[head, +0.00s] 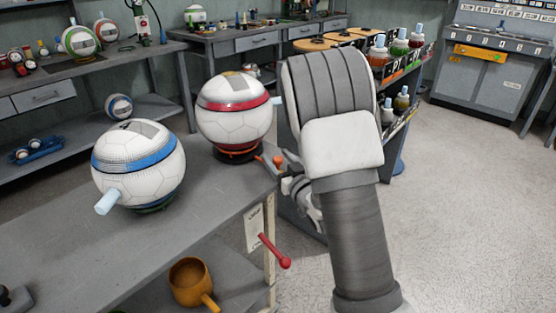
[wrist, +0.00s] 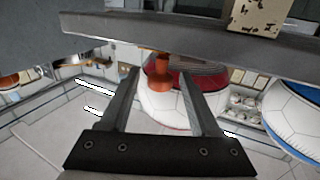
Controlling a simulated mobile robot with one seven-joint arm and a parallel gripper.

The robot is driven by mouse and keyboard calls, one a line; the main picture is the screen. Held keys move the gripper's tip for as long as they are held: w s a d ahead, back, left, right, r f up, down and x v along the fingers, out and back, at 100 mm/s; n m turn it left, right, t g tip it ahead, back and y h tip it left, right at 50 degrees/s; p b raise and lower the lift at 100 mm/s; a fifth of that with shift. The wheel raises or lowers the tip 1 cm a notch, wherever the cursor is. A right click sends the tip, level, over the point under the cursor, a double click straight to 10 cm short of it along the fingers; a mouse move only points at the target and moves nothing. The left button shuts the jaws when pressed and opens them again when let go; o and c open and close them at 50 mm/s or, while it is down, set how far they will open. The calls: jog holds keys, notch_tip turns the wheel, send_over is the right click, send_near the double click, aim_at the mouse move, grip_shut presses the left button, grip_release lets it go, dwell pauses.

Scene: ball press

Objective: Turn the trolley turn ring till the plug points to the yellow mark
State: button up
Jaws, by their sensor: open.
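A white ball with a red band (head: 233,118) sits on a dark and orange-red turn ring (head: 238,153) at the bench's far right corner. An orange handle (head: 268,161) sticks out from the ring toward my gripper. A pale blue plug (head: 277,101) shows at the ball's right side, partly behind my arm. A small yellow patch (head: 232,73) shows on top of the ball; I cannot tell whether it is the yellow mark. My gripper (wrist: 159,78) is open. In the wrist view the orange handle (wrist: 162,62) appears between its fingertips; contact cannot be told.
A blue-banded ball (head: 138,165) with a pale blue plug (head: 108,201) stands on the same grey bench (head: 215,205). A red lever (head: 275,251) sticks out below the bench edge, near an orange mug (head: 190,283). A bottle shelf (head: 400,68) stands behind my arm. Floor at right is clear.

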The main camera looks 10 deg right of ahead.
grip_shut()
dwell(0.3)
dwell(1.1)
